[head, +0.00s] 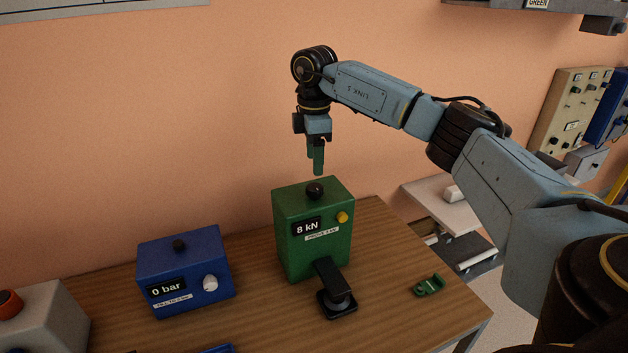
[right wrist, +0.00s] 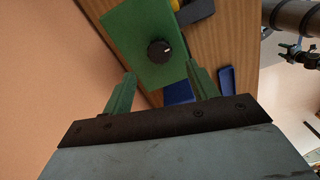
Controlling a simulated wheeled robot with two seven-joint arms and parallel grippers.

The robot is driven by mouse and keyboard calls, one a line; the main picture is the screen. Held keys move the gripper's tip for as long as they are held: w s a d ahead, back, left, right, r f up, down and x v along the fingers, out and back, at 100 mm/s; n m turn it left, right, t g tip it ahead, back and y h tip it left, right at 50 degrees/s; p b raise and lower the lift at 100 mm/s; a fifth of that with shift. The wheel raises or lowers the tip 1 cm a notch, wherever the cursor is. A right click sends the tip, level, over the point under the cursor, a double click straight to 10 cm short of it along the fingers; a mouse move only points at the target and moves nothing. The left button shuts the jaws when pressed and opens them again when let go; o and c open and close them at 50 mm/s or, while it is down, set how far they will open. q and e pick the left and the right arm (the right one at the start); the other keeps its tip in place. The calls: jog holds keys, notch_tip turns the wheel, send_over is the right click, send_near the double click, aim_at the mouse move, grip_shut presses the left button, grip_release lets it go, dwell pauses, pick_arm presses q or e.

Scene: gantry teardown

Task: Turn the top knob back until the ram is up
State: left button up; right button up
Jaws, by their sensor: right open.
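The green press box (head: 290,214) stands on the wooden table and its display reads 8 kN. Its black top knob (head: 315,191) sits on the top face; it also shows in the right wrist view (right wrist: 159,51) with a pale mark on it. The black ram (head: 331,282) juts from the front over a dark base (head: 337,304); I cannot tell a gap between them. My right gripper (head: 317,172) points down above the knob, open and apart from it. In the right wrist view its green fingers (right wrist: 162,82) are spread with nothing between them. My left gripper is not in view.
A blue box (head: 185,268) reading 0 bar stands to the left, with a grey box (head: 44,318) beyond it. A small green part (head: 428,285) lies to the right near the table edge. The wall is close behind the table.

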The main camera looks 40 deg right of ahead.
aim_at(314, 186)
notch_tip(314, 186, down, 7)
jog(key=shift+f+p, duration=0.15)
jog(key=shift+p, duration=0.15)
jog(key=c, duration=1)
